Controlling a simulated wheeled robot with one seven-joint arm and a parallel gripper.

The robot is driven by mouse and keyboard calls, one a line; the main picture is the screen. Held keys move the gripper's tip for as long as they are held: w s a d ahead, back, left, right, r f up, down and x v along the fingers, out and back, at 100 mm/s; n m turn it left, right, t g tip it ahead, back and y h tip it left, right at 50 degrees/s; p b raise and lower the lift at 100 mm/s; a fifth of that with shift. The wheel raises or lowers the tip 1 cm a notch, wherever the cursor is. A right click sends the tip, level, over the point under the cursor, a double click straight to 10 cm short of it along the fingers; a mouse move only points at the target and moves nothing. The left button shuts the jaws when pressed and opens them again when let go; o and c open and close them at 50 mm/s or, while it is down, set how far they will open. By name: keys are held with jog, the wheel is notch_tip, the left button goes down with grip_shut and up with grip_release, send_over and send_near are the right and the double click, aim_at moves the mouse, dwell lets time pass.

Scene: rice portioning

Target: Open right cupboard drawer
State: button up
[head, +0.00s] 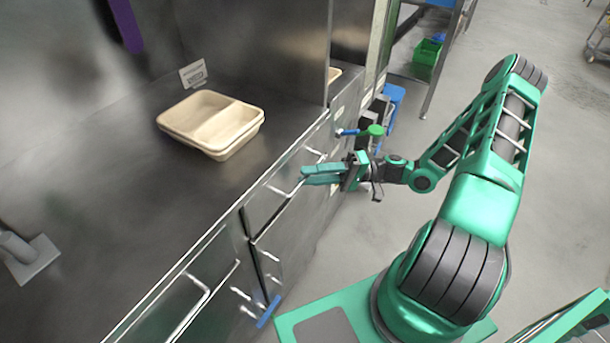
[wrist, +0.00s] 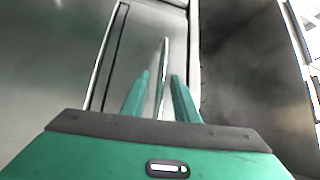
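The cupboard drawer front (head: 272,207) is a metal panel below the counter edge, with a thin bar handle near its top. It looks closed in the head view. My gripper (head: 303,175) is at the handle, reaching in from the right. In the wrist view my gripper (wrist: 159,92) has its two green fingers apart, with the thin metal handle bar (wrist: 163,62) running between them. Gaps show between the bar and the fingers, so it does not look gripped. The fingers partly hide the handle in the head view.
A beige two-compartment tray (head: 212,122) sits on the metal counter (head: 110,165) above. More bar handles and a blue-ended fitting (head: 268,312) stick out from the cupboard front at lower left. A green bin (head: 427,51) stands far back.

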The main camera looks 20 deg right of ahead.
jog(key=shift+w+a, duration=0.1)
jog(key=shift+a, duration=0.55)
grip_shut()
